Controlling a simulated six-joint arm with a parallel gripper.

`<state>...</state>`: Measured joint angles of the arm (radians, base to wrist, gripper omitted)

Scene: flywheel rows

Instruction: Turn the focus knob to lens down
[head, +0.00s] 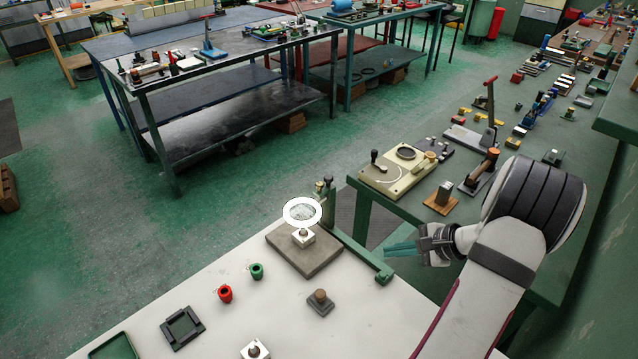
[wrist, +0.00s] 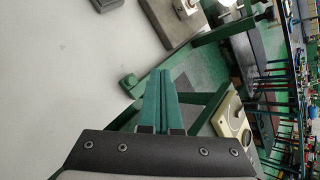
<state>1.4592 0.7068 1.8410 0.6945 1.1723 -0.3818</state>
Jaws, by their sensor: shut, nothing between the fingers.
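A round white-rimmed lens (head: 302,212) stands above a grey-brown base plate (head: 285,262) on the white table. A small white block with a dark top (head: 303,238) sits below the lens. A green post (head: 329,195) rises behind the lens, with a small brassy knob (head: 319,187) beside it; I cannot tell for sure that this is the focus knob. My gripper (head: 388,249) is shut and empty, right of the plate and apart from it, past the table's edge. In the wrist view its teal fingers (wrist: 162,75) lie together; the base plate (wrist: 168,27) is partly in view at the top.
A green bar (head: 360,256) runs along the table edge between plate and gripper. On the white table are a red cup (head: 225,294), a green cup (head: 257,271), a knobbed grey plate (head: 320,303) and a dark tray (head: 183,328). A crowded green bench (head: 420,225) stands at right.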

